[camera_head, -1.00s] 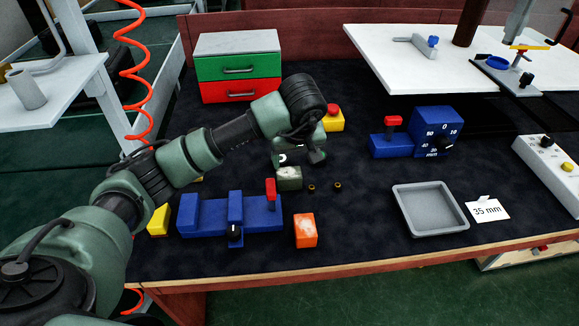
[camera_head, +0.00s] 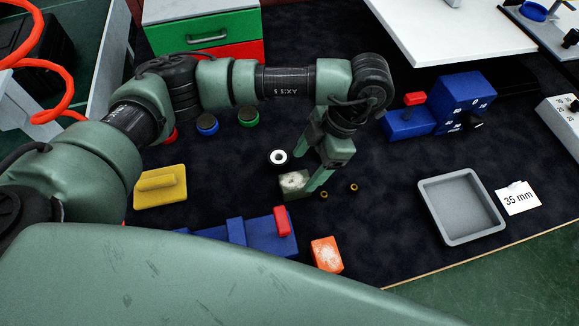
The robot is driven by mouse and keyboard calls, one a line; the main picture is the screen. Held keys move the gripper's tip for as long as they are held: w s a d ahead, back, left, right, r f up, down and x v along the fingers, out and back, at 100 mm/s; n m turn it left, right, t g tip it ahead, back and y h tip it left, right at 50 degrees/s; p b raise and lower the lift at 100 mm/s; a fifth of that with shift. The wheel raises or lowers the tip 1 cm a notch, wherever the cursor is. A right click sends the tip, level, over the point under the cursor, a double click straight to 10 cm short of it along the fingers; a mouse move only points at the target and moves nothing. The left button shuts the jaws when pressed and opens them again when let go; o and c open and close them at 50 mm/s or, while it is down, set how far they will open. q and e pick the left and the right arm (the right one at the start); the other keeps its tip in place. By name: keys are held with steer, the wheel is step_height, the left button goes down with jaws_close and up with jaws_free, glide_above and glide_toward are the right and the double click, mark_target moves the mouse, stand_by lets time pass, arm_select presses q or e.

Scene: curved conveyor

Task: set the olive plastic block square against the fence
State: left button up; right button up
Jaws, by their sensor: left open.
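The olive plastic block (camera_head: 294,185), a small grey-green block with a pale worn patch on top, sits on the dark mat near the middle. My left gripper (camera_head: 308,170) points down at it with its fingers apart. One finger is close beside the block's right side; I cannot tell whether it touches. The other finger is behind the block, higher in the picture. A blue fixture (camera_head: 255,233) with a red handle (camera_head: 282,221) is just in front of the block, partly hidden by my green arm cover. I cannot tell which part is the fence. My right gripper is not in view.
An orange block (camera_head: 326,254) is right of the blue fixture. Two small brass pieces (camera_head: 353,187) lie right of the block, and a black-and-white ring (camera_head: 278,157) behind it. A yellow piece (camera_head: 160,187) is left, a grey tray (camera_head: 461,206) right, a blue dial gauge (camera_head: 464,104) behind.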

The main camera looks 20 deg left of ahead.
mark_target(298, 181)
arm_select(q)
steer(key=shift+s+a+f, duration=0.1)
steer(key=shift+s+f, duration=0.15)
steer(key=shift+f, duration=0.2)
steer(key=shift+x, duration=0.85)
steer(key=x, duration=0.3)
steer(key=shift+f, duration=0.4)
steer(key=shift+s+a+f, duration=0.15)
steer(key=shift+a+f, duration=0.1)
steer(key=shift+f, duration=0.2)
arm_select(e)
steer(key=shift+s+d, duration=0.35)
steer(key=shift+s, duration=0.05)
arm_select(q)
steer(key=c, duration=1.3)
jaws_close()
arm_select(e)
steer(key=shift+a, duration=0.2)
